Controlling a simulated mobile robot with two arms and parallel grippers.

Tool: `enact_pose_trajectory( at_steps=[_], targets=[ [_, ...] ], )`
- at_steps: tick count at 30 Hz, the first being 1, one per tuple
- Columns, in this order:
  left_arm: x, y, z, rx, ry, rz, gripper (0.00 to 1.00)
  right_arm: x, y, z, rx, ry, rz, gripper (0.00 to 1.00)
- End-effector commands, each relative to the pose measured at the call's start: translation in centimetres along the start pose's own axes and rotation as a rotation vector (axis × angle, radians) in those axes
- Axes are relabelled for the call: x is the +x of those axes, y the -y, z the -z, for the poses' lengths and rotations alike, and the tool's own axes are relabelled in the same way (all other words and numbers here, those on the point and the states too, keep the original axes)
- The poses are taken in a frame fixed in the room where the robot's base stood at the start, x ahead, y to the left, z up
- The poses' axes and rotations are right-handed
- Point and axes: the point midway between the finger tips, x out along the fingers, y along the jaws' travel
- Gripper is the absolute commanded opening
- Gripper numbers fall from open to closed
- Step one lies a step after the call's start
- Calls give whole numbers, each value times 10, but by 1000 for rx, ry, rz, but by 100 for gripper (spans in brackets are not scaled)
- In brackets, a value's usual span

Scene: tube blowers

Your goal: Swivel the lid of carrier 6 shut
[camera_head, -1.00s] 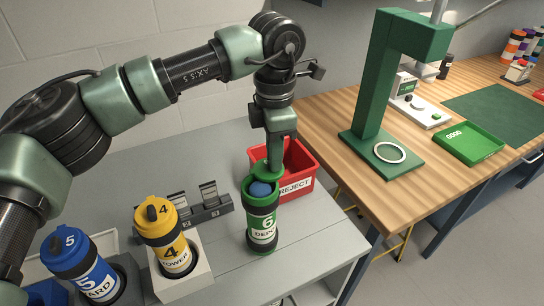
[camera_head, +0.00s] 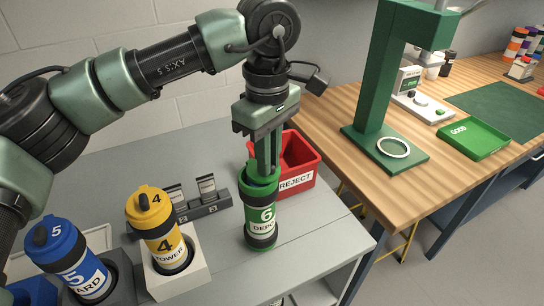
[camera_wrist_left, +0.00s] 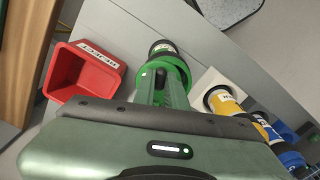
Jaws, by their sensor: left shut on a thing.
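Carrier 6 (camera_head: 261,222) is a green and black tube with a white label. It stands upright on the grey bench in the head view. Its green lid (camera_head: 262,173) now sits at the top, over the mouth as far as I can see. My left gripper (camera_head: 265,166) points down from above and is shut on the lid; its fingers hide part of it. In the left wrist view the green top of carrier 6 (camera_wrist_left: 176,66) shows beyond the fingers. My right gripper is not in view.
A red REJECT bin (camera_head: 297,171) stands close behind carrier 6. Yellow carrier 4 (camera_head: 160,232) and blue carrier 5 (camera_head: 72,262) stand in holders to the left. A low grey rack (camera_head: 196,207) is behind. The bench front right of carrier 6 is clear.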

Motion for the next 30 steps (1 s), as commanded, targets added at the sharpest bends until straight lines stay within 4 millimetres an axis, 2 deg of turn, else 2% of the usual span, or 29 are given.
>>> enact_pose_trajectory(
  at_steps=[6, 15, 30],
  targets=[
    [0, 8, 2, 172, -2, -1, 0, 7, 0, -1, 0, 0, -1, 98],
    [-1, 15, 4, 329, -1, -2, 0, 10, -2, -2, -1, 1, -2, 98],
    [-1, 18, 5, 388, 0, -1, 0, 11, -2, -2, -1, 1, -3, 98]
  ],
)
